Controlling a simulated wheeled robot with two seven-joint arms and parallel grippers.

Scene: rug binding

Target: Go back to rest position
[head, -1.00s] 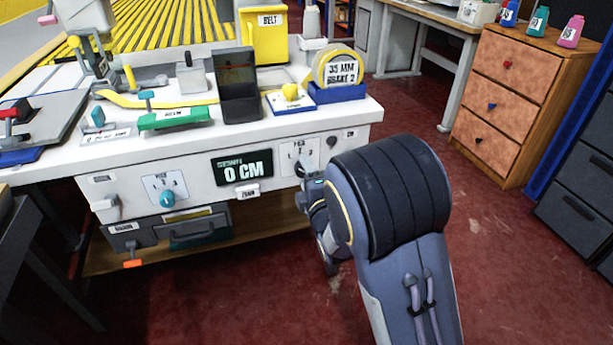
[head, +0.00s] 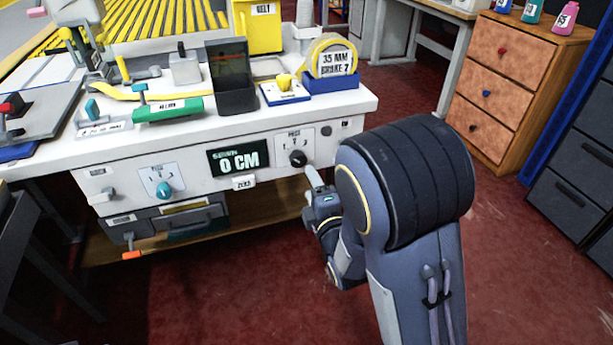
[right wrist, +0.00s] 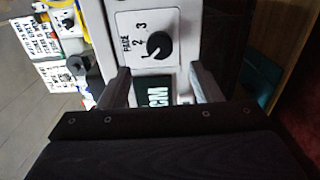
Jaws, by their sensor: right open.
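My right gripper (head: 313,178) is in front of the white machine bench, just below and to the right of the black pace knob (head: 298,158). In the right wrist view the gripper (right wrist: 162,82) has its two fingers apart with nothing held between them. The pace knob (right wrist: 160,45) lies beyond the fingertips there, apart from them, on a white dial plate marked with numbers. The dark display (head: 238,157) reads 0 CM. My left gripper is in neither view.
The white bench (head: 110,165) carries a green tool (head: 170,109), a black holder (head: 231,80) and a blue tape stand (head: 330,82). A wooden drawer cabinet (head: 515,75) and dark drawers (head: 565,200) stand at the right.

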